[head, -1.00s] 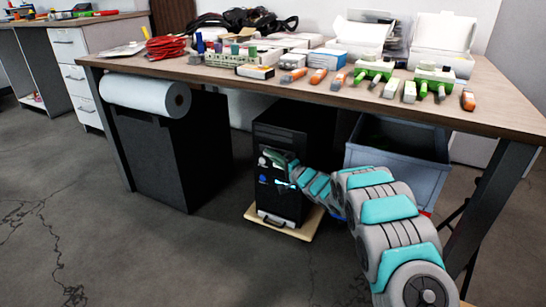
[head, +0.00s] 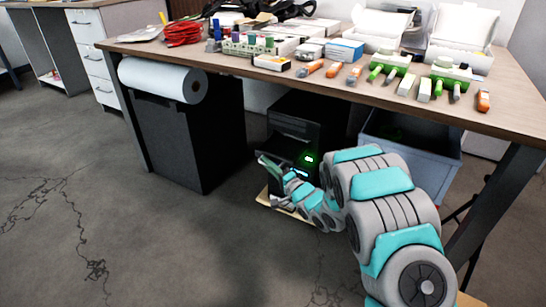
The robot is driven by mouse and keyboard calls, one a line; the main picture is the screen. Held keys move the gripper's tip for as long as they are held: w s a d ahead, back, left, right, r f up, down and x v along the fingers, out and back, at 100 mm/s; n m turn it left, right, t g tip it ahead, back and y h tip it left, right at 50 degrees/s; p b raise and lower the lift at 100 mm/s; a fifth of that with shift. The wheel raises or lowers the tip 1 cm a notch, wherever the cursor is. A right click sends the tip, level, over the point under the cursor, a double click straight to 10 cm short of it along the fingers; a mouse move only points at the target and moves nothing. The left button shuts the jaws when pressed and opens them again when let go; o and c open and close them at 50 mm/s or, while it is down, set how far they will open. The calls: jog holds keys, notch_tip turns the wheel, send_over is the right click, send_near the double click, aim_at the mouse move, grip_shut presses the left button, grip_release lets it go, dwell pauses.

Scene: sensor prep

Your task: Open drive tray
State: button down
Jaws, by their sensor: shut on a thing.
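A black computer tower (head: 292,128) stands under the workbench on a pale wooden board (head: 264,197). My gripper (head: 274,178) is in front of the tower, at the lower left of its front face. It is shut on a grey-green flat piece (head: 267,164), which looks like the drive tray and sticks out in front of the tower. My arm and gripper hide much of the tower's lower front, so I cannot see how far the tray is out of its bay. A green light (head: 308,158) glows on the tower front, beside a small bluish-white strip.
A black cabinet (head: 190,140) with a white paper roll (head: 165,80) stands left of the tower. A grey-blue bin (head: 435,165) stands right, behind my arm. The workbench (head: 235,61) overhead carries pens, sticks and boxes. The floor in front is clear.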

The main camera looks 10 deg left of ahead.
jog(key=shift+s+f, duration=0.1)
jog(key=shift+f, duration=0.05)
jog(key=c, duration=0.9)
grip_release()
jog(key=shift+v, duration=3.85)
